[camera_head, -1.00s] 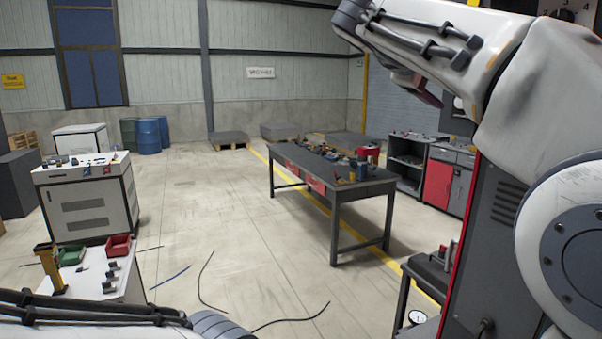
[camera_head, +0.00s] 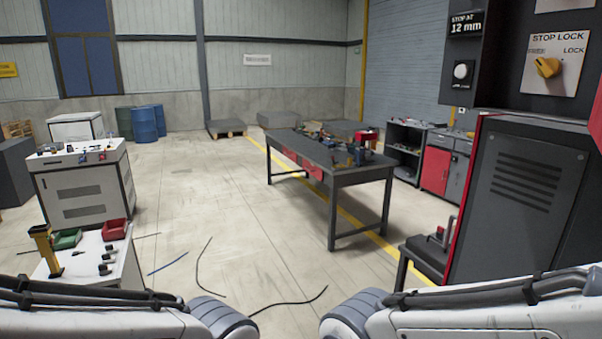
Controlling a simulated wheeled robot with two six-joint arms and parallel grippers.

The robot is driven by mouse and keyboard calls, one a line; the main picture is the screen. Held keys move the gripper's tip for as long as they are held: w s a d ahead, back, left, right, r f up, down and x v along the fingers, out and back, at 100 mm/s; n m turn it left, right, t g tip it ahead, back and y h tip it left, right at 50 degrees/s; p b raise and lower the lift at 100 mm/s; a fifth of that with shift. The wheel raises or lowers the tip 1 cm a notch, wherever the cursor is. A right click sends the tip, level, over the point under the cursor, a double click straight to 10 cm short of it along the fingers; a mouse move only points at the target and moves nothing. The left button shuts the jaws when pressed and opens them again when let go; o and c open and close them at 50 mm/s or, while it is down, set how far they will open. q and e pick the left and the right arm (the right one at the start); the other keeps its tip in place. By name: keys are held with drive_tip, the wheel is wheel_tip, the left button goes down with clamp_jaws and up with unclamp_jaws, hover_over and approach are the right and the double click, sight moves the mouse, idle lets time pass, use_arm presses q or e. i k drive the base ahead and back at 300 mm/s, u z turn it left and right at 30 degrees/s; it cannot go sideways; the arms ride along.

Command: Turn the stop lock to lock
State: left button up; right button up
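The stop lock is a yellow knob (camera_head: 547,67) on a pale plate (camera_head: 562,84) at the upper right of the head view. The plate reads "STOP LOCK", with a "LOCK" mark at the knob's upper right and a smaller, blurred mark at its upper left. The knob looks tilted towards the upper left, but its exact setting is hard to read. Nothing touches it. Only links of my two arms show, low along the bottom edge. Both of my grippers are out of view.
The dark machine cabinet (camera_head: 525,190) fills the right side. Its panel also has a "STOP AT 12 mm" sign (camera_head: 466,24) and a round white button (camera_head: 462,72). A small dark stand (camera_head: 428,258) is beside the cabinet. A workbench (camera_head: 335,170) stands mid-floor; open floor lies left of it.

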sight(548, 68)
drive_tip(key=z, duration=1.15)
drive_tip(key=k, duration=0.35)
drive_tip(key=u, duration=1.15)
